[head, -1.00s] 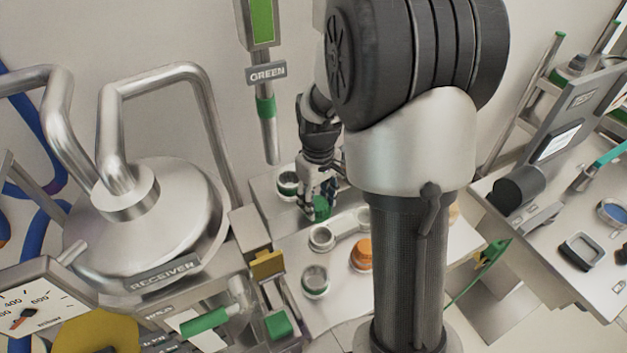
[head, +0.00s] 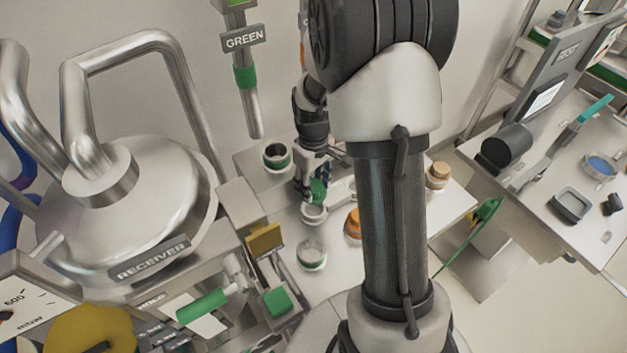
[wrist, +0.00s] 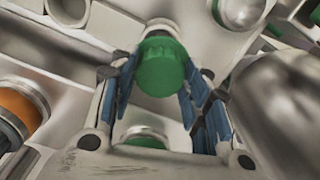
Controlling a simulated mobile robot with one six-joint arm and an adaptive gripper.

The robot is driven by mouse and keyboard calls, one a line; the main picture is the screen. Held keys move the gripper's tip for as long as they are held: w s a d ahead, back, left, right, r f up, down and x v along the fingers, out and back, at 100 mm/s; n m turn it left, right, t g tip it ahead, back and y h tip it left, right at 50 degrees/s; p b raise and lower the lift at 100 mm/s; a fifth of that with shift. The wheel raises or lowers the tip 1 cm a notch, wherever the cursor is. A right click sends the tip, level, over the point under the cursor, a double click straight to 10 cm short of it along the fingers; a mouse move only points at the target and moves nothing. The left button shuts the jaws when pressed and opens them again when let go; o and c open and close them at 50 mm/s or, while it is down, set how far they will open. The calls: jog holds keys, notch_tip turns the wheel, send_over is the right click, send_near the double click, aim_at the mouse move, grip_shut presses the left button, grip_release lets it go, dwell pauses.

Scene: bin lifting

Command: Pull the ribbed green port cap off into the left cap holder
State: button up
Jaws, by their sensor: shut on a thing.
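The ribbed green cap (head: 319,191) is between the fingers of my gripper (head: 312,180), just behind a pale round cup (head: 313,213) on the light bench. In the wrist view, the green cap (wrist: 160,66) sits between the blue fingertips of my gripper (wrist: 160,88), which is shut on it. A metal cylinder (wrist: 162,27) shows just beyond the cap; I cannot tell whether they touch. A round holder with a green band (wrist: 145,136) shows below the cap. I cannot tell which round holder is the left cap holder.
A green-banded port (head: 276,156) stands behind and left of my gripper. Another cup (head: 312,254) is nearer, and an orange cap (head: 353,224) is to the right. The receiver vessel (head: 130,215) fills the left. A side table (head: 530,205) with tools stands right.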

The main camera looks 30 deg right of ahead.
jog(key=shift+r+p, duration=0.4)
jog(key=shift+f, duration=0.15)
jog(key=shift+f+b, duration=1.15)
jog(key=shift+f, duration=0.35)
jog(key=shift+f, duration=0.15)
jog(key=shift+f+b, duration=0.75)
jog(key=shift+f, duration=0.2)
jog(key=shift+f+b, duration=0.75)
jog(key=shift+f, duration=0.4)
jog(key=o, duration=1.3)
